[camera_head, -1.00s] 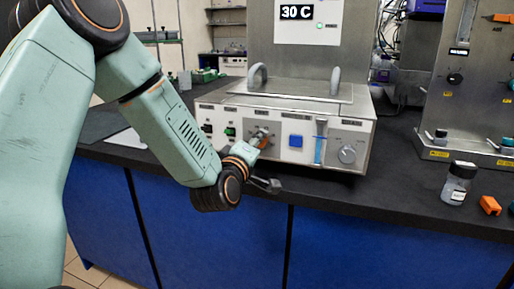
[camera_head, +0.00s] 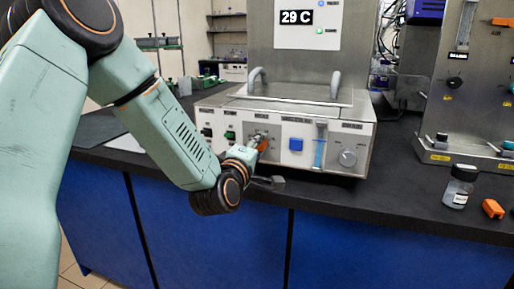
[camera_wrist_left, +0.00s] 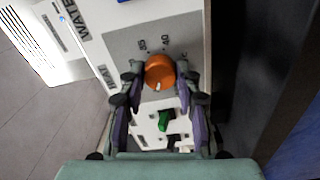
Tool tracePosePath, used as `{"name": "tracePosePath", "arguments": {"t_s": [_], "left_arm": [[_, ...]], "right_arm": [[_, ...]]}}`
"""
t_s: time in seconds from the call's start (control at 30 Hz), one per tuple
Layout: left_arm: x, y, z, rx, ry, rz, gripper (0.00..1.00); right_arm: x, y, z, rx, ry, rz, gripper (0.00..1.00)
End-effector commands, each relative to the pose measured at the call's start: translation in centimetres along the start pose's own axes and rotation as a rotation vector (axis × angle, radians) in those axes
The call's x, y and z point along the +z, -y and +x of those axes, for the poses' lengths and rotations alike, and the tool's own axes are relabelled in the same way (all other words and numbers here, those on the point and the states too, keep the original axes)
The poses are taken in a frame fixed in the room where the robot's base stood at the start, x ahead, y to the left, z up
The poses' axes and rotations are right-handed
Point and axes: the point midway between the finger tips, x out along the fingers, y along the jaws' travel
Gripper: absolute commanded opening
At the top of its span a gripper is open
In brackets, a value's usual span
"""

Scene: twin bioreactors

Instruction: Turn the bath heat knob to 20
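The bath heat knob is orange and sits on the front panel of the white water bath (camera_head: 215,112). In the left wrist view the knob (camera_wrist_left: 160,72) lies between the two fingers of my left gripper (camera_wrist_left: 158,76), with fingertips close against both sides. Its white mark points toward the bottom of that view, and a few dial numbers show above it. In the head view my left gripper (camera_head: 252,149) reaches up to the panel and mostly hides the knob. The display (camera_head: 297,17) above the bath reads 29 C. My right gripper is not in view.
A blue button (camera_head: 296,145), a blue level window (camera_head: 319,150) and a grey knob (camera_head: 347,158) are right of the heat knob. A lidded bottle (camera_head: 459,186) and an orange piece (camera_head: 492,209) stand at the right.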

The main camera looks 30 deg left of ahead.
Motion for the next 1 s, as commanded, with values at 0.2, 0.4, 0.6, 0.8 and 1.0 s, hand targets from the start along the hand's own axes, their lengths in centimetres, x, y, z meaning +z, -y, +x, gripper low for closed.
{"name": "tracePosePath", "arguments": {"t_s": [0.2, 0.4, 0.6, 0.8, 1.0], "left_arm": [[0.0, -0.1, 0.0, 0.002, 0.000, 0.001, 0.52], [0.0, 0.0, 0.0, 0.001, 0.000, 0.001, 0.56], [0.0, 0.0, -0.3, 0.000, 0.000, 0.000, 0.56], [0.0, 0.0, -2.9, -0.002, 0.001, -0.004, 0.56], [-0.1, 0.0, -5.9, 0.000, -0.001, -0.004, 0.56]], "right_arm": [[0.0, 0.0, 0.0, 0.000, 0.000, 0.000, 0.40], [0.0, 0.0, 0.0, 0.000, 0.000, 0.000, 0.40], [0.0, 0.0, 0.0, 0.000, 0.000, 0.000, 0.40], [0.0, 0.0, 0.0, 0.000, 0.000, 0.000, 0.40], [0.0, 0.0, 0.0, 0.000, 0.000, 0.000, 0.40]]}}
